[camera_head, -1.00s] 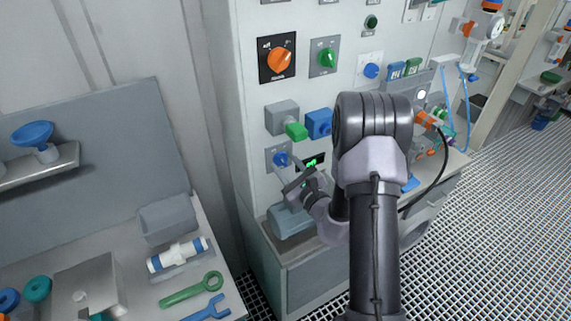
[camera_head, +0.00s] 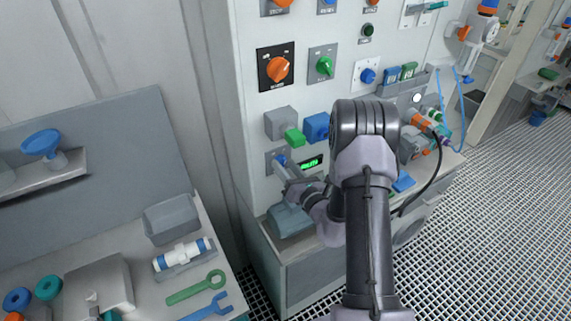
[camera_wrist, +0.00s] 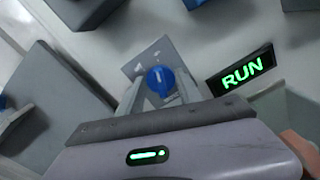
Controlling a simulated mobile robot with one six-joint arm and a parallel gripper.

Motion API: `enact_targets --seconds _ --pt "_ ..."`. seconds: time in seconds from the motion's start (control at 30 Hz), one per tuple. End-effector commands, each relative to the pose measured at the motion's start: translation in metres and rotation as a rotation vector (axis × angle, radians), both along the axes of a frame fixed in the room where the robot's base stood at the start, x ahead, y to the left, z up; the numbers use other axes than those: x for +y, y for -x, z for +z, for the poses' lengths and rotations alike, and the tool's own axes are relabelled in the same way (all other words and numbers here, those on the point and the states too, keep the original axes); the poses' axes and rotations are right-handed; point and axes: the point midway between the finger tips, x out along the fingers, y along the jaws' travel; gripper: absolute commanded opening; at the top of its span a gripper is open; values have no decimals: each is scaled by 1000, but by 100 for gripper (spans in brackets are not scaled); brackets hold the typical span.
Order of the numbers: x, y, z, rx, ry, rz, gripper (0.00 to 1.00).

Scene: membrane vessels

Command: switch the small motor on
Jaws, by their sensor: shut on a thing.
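A small blue rotary knob (camera_head: 281,159) sits on a grey square plate low on the white panel. In the wrist view the knob (camera_wrist: 160,81) stands between my two fingers, its pointer turned close to upright in that picture. My gripper (camera_head: 284,166) is shut on this knob; the fingers hide part of its sides. A small black display (camera_head: 312,163) right of the knob glows green, and in the wrist view the display (camera_wrist: 241,72) reads RUN. A grey-blue rounded body (camera_head: 289,220), motor-like, sits below, partly behind my arm.
Above are a grey box with a green handle (camera_head: 294,138), a blue block (camera_head: 317,127), an orange knob (camera_head: 278,69) and a green knob (camera_head: 324,66). A bench with wrenches (camera_head: 196,287) stands at left. Grated floor (camera_head: 500,220) is open at right.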

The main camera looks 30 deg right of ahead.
Motion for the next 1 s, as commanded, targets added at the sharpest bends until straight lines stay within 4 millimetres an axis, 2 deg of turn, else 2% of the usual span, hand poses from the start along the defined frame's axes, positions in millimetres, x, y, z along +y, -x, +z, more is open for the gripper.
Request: enact_targets --seconds 0.4,0.87,0.9,1.0 --pt "-1 0 -1 6 -140 -1 1" --pt "-1 0 -1 7 -153 -1 1" --pt "-1 0 -1 7 -153 -1 44" --pt "-1 0 -1 7 -153 -1 61"
